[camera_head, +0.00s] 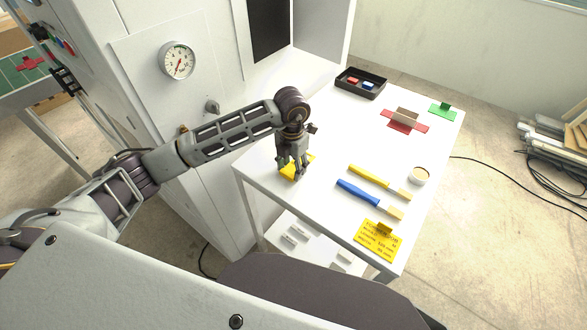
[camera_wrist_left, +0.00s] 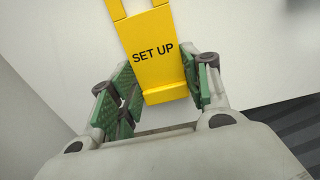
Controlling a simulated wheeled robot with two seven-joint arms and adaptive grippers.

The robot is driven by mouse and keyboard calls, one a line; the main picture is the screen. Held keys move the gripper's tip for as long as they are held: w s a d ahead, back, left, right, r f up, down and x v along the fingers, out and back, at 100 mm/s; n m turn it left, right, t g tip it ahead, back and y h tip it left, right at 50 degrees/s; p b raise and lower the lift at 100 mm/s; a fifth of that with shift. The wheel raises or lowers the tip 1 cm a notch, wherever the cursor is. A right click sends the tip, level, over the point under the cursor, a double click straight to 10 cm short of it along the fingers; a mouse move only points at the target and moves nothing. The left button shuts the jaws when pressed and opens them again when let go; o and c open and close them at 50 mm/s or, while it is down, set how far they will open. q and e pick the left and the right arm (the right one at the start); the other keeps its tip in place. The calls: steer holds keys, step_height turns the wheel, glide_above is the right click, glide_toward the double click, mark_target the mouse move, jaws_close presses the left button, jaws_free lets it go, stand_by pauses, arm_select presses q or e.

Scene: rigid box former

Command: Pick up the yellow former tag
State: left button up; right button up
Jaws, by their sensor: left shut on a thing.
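The yellow tag (camera_head: 288,172) lies at the left part of the white table, under my left gripper (camera_head: 292,172), which hides much of it. In the left wrist view the tag (camera_wrist_left: 152,45) is a flat yellow plate with black "SET UP" lettering. Its lower end sits between the green-padded fingers of my left gripper (camera_wrist_left: 165,90), which is shut on it. I cannot tell whether the tag is clear of the table. My right gripper is in neither view.
A yellow text card (camera_head: 378,241) lies at the table's front corner. Yellow (camera_head: 369,177) and blue (camera_head: 358,192) handled tools and a small round cup (camera_head: 419,176) lie in the middle. A black tray (camera_head: 360,84), a red piece (camera_head: 404,122) and a green piece (camera_head: 443,110) are farther back.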

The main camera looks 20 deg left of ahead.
mark_target(292, 170)
arm_select(q)
steer(key=shift+r, duration=0.1)
steer(key=shift+r, duration=0.45)
step_height(292, 170, up, 9)
steer(key=shift+b, duration=0.7)
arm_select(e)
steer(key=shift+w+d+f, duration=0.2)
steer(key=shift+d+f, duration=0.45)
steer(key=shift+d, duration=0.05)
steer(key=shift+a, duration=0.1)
